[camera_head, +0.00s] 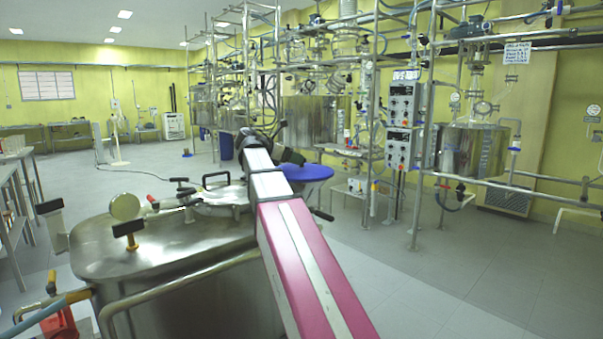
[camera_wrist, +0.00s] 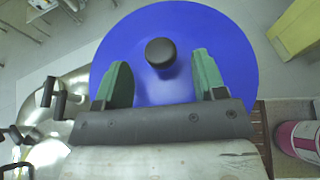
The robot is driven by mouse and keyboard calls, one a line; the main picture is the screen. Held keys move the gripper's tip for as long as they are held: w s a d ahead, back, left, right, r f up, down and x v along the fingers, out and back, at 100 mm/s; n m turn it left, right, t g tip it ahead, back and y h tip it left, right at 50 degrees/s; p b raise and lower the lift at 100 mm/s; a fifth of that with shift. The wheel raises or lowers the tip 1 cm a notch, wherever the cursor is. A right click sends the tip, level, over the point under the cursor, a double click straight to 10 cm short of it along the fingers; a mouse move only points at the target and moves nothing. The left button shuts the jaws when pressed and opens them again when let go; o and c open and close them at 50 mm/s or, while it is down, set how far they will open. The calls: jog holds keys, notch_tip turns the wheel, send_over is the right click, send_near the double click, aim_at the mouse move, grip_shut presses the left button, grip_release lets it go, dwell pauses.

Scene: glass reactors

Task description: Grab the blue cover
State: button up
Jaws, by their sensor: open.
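The blue cover (camera_wrist: 236,62) is a flat round disc with a black knob (camera_wrist: 160,53) at its middle. In the wrist view it lies beneath my gripper (camera_wrist: 157,75), whose two green fingers are open. The knob shows between the fingers, slightly past their tips in the picture; no contact is visible. In the head view the cover (camera_head: 308,173) shows at the far end of my arm, partly hidden behind it. My gripper is mostly hidden there. I cannot tell the height between fingers and knob.
A steel vessel (camera_head: 160,245) with a clamped lid and several handles stands left of my arm. Glass reactors on metal frames (camera_head: 412,225) stand behind and to the right. A steel table (camera_head: 12,190) is at the left edge. Open floor (camera_head: 470,275) lies at the front right.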

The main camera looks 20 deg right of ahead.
aim_at(306, 169)
jog(key=shift+r+x, duration=0.2)
jog(key=shift+x, duration=2.55)
jog(key=c, duration=1.1)
